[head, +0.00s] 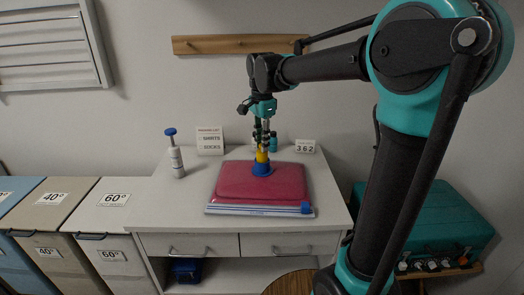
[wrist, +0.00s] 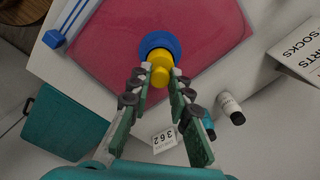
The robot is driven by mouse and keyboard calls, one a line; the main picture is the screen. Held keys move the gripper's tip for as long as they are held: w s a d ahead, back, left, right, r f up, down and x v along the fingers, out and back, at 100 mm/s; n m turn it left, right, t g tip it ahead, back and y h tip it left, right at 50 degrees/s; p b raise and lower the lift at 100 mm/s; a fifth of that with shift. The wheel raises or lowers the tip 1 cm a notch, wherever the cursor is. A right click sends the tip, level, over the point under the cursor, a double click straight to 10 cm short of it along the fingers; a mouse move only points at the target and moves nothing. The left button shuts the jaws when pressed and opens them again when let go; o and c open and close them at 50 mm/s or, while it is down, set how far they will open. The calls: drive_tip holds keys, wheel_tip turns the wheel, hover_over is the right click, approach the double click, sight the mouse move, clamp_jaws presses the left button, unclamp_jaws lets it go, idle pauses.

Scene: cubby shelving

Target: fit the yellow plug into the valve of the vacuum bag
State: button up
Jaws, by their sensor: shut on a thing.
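The vacuum bag (head: 240,185) is a flat dark red pack on the white cabinet top, with a blue slider and pale zip edge along its front. Its round blue valve (head: 262,169) sits on its upper face; in the wrist view the valve (wrist: 148,42) shows as a blue ring. The yellow plug (head: 262,156) is upright directly over the valve, and also shows in the wrist view (wrist: 160,72). My gripper (head: 262,142) points down and is shut on the plug from both sides. Whether the plug's lower end is inside the valve or just above it, I cannot tell.
A "SHIRTS SOCKS" card (head: 210,141), a "362" card (head: 305,146) and small bottles (wrist: 230,108) stand behind. A wooden peg rail (head: 230,44) is on the wall. A teal case (head: 440,225) is at right.

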drive_tip(key=shift+f, duration=1.6)
drive_tip(key=shift+f, duration=0.1)
drive_tip(key=o, duration=0.8)
wheel_tip(320, 180, up, 12)
drive_tip(key=shift+r, duration=0.1)
